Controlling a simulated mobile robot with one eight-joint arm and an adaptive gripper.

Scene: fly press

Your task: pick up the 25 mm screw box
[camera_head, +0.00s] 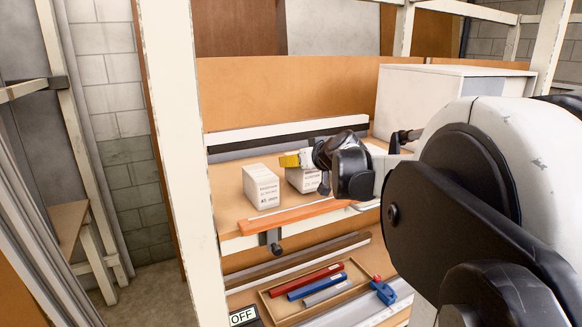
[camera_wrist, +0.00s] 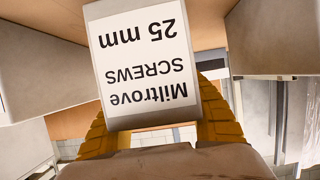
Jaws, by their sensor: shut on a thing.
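The 25 mm screw box (camera_wrist: 145,65) is a white carton with a label reading "Miltrove SCREWS 25 mm", upside down in the wrist view. My gripper (camera_head: 297,160) has its yellow fingers on both sides of this box and is shut on it. In the head view, a white box (camera_head: 300,181) shows just under the fingers, partly hidden by my gripper, and seems to be the held one. I cannot tell whether it is clear of the shelf (camera_head: 228,210). A similar white box (camera_head: 261,188) stands upright to its left, apart from the fingers.
An orange strip (camera_head: 293,217) runs along the shelf's front. A large white case (camera_head: 425,105) stands at the back right. Below, a wooden tray (camera_head: 270,308) holds red, blue and grey tools, near an OFF sign (camera_head: 243,316). A pale upright post (camera_head: 180,130) stands left of the shelf.

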